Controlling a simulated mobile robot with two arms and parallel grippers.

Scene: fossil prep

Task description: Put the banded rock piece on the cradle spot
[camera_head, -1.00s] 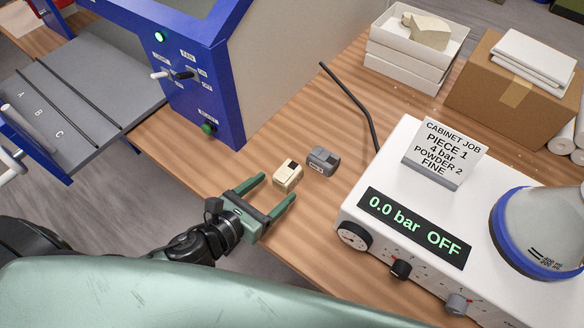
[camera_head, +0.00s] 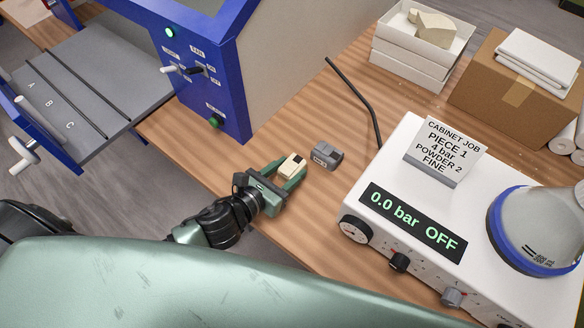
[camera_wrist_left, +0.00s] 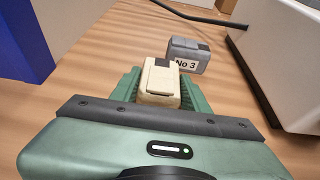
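A small cream block (camera_head: 292,166) with a dark patch on top sits on the wooden bench. My left gripper (camera_head: 288,172) is around it, with one green finger along each side. In the left wrist view the cream block (camera_wrist_left: 160,84) fills the gap and both fingers appear to touch it. A grey block (camera_head: 326,155) stands just beyond, apart from the fingers; its label reads "No 3" in the left wrist view (camera_wrist_left: 187,56). I cannot make out a clearly banded rock or a cradle spot. My right gripper is not in view.
A blue cabinet (camera_head: 215,75) stands left, with a grey shelf marked A, B, C (camera_head: 60,90). A white control unit (camera_head: 400,215) reading "0.0 bar OFF" is right. A dark bent rod (camera_head: 352,98), white trays (camera_head: 410,65) holding a pale piece, and a cardboard box (camera_head: 510,95) are behind.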

